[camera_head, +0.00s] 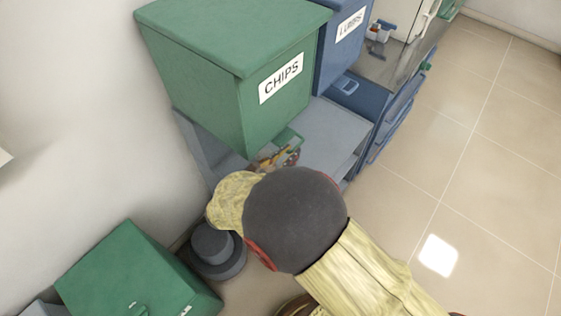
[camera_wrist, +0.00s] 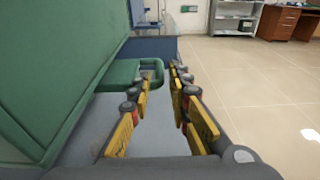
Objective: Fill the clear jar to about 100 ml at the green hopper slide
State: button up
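The green hopper (camera_head: 215,85), labelled CHIPS, stands at upper centre in the head view. Its side fills the left of the wrist view (camera_wrist: 50,75). Its green slide (camera_head: 288,141) sticks out low at the hopper's front. In the wrist view the slide's loop-shaped handle (camera_wrist: 128,73) lies just ahead of my fingertips, partly behind the left finger. My gripper (camera_wrist: 160,85) is open, its yellow-padded fingers apart with nothing held between them. In the head view my gripper (camera_head: 280,158) is close by the slide, largely hidden by my arm. I see no clear jar in either view.
A blue hopper (camera_head: 339,48) labelled LUMPS stands beyond the green one. A grey shelf (camera_head: 330,135) lies below the hoppers. A green box (camera_head: 135,275) is at lower left, by the wall. Open tiled floor (camera_head: 460,150) lies to the right.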

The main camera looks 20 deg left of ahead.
jog(key=shift+x, duration=1.2)
jog(key=shift+c, duration=0.9)
grip_shut()
